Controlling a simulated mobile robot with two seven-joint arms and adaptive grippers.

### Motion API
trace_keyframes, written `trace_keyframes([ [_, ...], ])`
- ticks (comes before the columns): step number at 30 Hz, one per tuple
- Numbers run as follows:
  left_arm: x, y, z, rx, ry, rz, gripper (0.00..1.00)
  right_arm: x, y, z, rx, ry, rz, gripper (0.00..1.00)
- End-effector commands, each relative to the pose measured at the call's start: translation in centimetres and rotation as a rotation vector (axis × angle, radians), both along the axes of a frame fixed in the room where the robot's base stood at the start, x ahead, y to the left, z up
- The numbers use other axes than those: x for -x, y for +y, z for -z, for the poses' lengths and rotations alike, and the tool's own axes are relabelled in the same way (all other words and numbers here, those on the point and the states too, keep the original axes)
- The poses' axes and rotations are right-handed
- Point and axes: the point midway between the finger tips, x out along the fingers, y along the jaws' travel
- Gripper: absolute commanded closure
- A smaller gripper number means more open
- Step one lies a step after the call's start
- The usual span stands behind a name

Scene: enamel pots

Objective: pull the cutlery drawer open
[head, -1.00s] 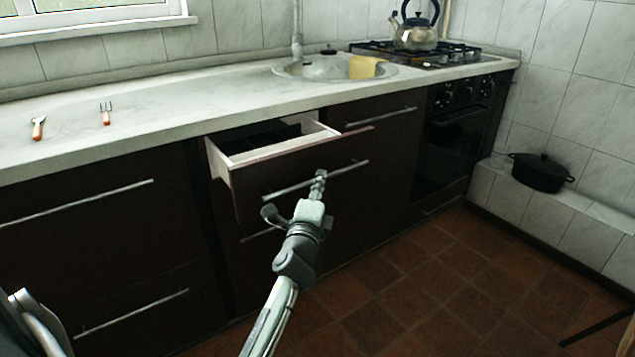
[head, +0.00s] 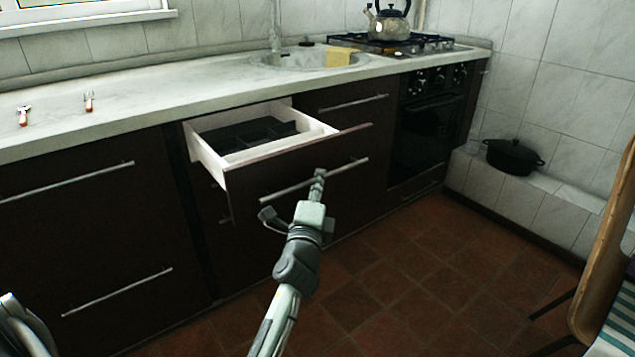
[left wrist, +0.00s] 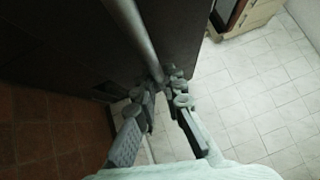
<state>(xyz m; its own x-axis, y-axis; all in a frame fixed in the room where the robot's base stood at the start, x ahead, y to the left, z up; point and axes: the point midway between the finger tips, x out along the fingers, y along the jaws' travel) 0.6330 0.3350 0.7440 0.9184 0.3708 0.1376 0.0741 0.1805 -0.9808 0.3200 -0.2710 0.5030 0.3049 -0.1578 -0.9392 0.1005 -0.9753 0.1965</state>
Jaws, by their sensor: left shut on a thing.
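The cutlery drawer (head: 213,161) stands partly open under the counter. Its pale side wall and a dark divided tray (head: 245,135) inside it show. Its dark front carries a long bar handle (head: 285,187), which also shows in the left wrist view (left wrist: 133,32). My right gripper is not seen in either view.
The counter (head: 150,90) holds two utensils, a sink (head: 300,60), and a stove with a kettle (head: 388,27). A black pot (head: 513,156) sits on a tiled ledge at right. A wooden chair (head: 608,235) stands at the right edge. The floor before the cabinets is clear.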

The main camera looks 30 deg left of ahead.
Motion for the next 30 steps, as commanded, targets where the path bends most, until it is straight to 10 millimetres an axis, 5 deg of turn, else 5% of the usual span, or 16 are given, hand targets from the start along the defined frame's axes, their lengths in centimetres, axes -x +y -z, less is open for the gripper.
trace_keyframes([
  [8,0.0,-0.1,-0.1,0.000,-0.002,0.002,1.00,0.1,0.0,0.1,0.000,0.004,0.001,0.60],
  [9,0.0,-0.1,-0.1,0.000,-0.002,0.002,0.87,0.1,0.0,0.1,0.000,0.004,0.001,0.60],
  [14,0.0,-0.1,-0.1,0.000,-0.002,0.001,0.69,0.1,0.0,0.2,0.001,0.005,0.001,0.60],
  [23,0.0,0.0,-0.3,-0.001,-0.002,0.000,0.69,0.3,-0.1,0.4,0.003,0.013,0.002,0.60],
  [30,0.0,0.0,-3.9,-0.007,-0.010,0.003,0.69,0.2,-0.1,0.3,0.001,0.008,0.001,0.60],
])
